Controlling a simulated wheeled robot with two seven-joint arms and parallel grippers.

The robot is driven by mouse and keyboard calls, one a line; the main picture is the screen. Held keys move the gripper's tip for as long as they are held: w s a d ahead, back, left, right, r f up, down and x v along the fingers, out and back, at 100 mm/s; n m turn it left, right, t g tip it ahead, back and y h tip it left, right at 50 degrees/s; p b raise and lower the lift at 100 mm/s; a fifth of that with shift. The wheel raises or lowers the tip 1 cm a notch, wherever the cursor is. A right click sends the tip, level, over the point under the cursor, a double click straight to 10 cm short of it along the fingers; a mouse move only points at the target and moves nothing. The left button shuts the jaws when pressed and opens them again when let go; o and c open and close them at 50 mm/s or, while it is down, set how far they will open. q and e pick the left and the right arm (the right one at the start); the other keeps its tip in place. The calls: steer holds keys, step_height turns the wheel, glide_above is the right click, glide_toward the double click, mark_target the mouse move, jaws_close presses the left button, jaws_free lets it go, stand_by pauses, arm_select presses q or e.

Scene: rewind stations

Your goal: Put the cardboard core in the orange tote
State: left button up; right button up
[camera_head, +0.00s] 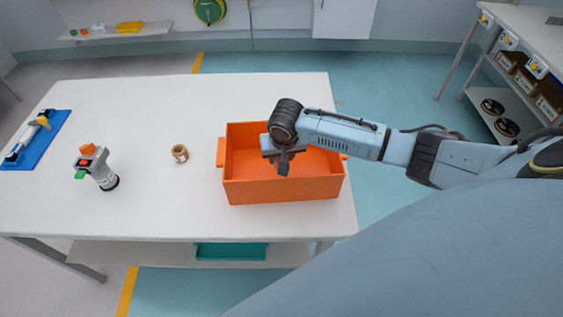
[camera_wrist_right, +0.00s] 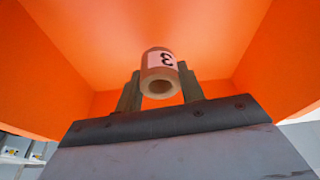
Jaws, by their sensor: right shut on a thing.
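The orange tote (camera_head: 282,190) stands open near the right end of the white table. My right gripper (camera_head: 282,166) is over the tote's opening, with its fingers pointing down. In the right wrist view, the right gripper (camera_wrist_right: 159,88) is shut on the cardboard core (camera_wrist_right: 158,60), a short hollow cylinder with a white label marked 3. The orange tote walls (camera_wrist_right: 70,60) surround the core in that view. Whether the core touches the tote floor cannot be told. In the head view the core is hidden by the gripper. My left gripper is not in view.
The table (camera_head: 130,215) also holds a small brown ring-shaped roll (camera_head: 180,153), a grey device with an orange top (camera_head: 98,166) and a blue mat (camera_head: 52,128) with a tool on it. The table's right edge is close to the tote. A shelf rack (camera_head: 515,105) stands far right.

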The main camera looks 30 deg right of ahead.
steer(key=shift+f, duration=1.65)
steer(key=shift+f, duration=0.15)
steer(key=o, duration=1)
steer(key=p+v, duration=0.2)
steer(key=v, duration=1)
